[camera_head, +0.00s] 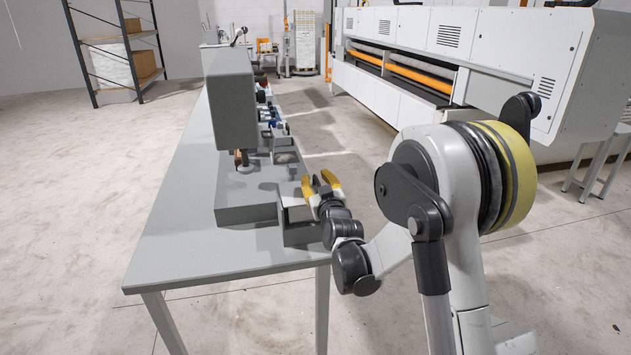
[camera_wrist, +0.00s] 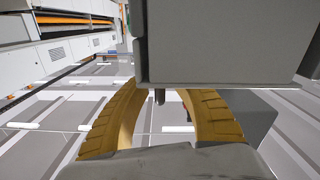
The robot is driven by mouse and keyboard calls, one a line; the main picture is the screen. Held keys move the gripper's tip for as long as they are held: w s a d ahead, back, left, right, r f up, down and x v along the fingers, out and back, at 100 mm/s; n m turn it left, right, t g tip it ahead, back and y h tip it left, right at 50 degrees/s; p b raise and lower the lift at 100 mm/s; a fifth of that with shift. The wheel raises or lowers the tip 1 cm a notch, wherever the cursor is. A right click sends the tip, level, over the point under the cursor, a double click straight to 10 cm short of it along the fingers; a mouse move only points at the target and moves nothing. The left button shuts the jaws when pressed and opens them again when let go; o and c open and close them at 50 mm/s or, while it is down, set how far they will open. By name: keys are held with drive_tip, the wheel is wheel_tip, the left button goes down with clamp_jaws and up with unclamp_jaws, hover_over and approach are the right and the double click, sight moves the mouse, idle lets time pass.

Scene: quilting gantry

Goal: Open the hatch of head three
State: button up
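The nearest grey machine head (camera_head: 232,100) stands on a grey base (camera_head: 245,215) on the long table. A small grey box-like part (camera_head: 299,236) with a pale plate (camera_head: 292,195) is at the base's right side, by the table edge. I cannot tell whether this plate is the hatch or which head is three. My gripper (camera_head: 319,184) is just right of this plate, its yellow fingers apart. In the wrist view my gripper (camera_wrist: 160,93) is open, with nothing visibly held. A large grey block (camera_wrist: 215,42) fills the upper part there, and a small dark pin shows between the fingers.
More small machine parts (camera_head: 270,120) line the grey table (camera_head: 175,210) toward the back. A large white machine (camera_head: 460,60) stands at the right. A shelf rack (camera_head: 110,50) is at the back left. The table's left side is clear.

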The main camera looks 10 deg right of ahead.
drive_tip(key=shift+w, duration=0.35)
clamp_jaws()
drive_tip(key=shift+r, duration=0.1)
